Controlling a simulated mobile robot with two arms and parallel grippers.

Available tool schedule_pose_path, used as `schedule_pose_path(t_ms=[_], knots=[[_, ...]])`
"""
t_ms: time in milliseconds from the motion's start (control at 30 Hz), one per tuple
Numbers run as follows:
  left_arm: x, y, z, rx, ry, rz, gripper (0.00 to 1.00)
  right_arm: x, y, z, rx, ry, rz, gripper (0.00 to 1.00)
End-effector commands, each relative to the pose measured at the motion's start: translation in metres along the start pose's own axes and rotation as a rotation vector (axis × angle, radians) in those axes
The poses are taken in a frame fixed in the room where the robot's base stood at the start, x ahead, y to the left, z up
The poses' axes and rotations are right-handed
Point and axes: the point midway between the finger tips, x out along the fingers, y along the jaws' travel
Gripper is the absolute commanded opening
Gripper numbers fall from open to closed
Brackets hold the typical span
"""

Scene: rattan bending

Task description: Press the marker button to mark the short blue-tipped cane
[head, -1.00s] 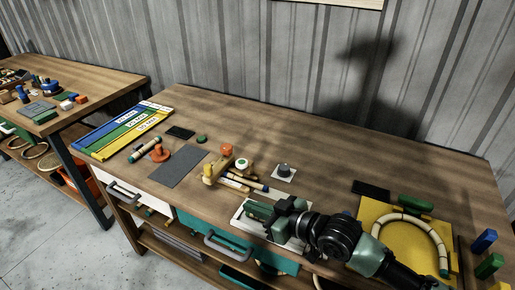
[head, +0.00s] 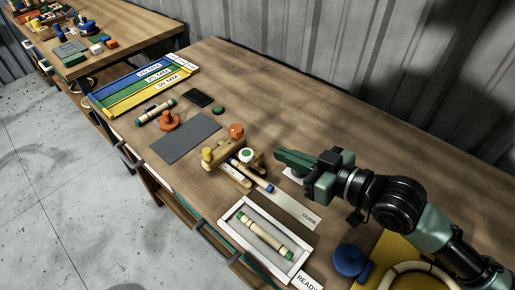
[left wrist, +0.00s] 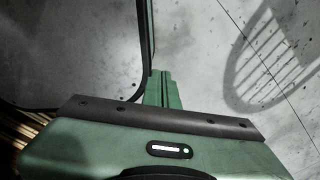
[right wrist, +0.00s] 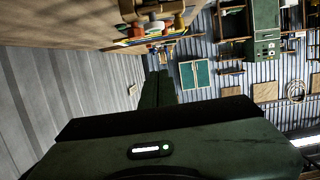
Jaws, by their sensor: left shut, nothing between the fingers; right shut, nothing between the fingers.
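A short blue-tipped cane (head: 252,176) lies slanted at the front of a wooden fixture (head: 228,152). A white button with a green top (head: 246,155) and an orange knob (head: 236,131) stand at the fixture; I cannot tell which is the marker button. My right gripper (head: 279,157) is shut and empty, just right of the white button and apart from it. My left gripper (left wrist: 163,78) is shut and empty over grey floor, outside the head view.
A white tray (head: 236,208) with a green-tipped cane (head: 263,235) sits at the front edge. A guide plate (head: 290,209) lies behind it. A grey mat (head: 186,138), an orange stamp-like piece (head: 169,121) and a coloured size board (head: 140,88) are left. A blue knob (head: 351,261) stands front right.

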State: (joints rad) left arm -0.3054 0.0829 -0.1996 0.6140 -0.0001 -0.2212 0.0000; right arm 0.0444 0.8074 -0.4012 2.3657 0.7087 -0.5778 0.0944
Motion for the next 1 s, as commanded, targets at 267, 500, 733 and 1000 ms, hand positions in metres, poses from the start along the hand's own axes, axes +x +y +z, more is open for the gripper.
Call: schedule_pose_path(t_ms=[267,500,733,1000], knots=[[-0.003,-0.001,-0.003,-0.001,0.005,-0.001,0.00,0.008,0.001,-0.002,0.001,0.003,0.002,0.00],[-0.013,0.000,-0.013,-0.002,0.018,0.001,0.00,0.051,0.000,-0.004,0.004,0.004,0.000,0.00],[-0.023,0.001,-0.014,-0.002,0.019,0.002,0.00,0.100,0.000,-0.003,0.002,0.002,0.001,0.00],[-0.025,0.002,-0.013,-0.001,0.016,0.002,0.00,0.108,0.001,0.033,0.000,-0.002,0.001,0.00]])
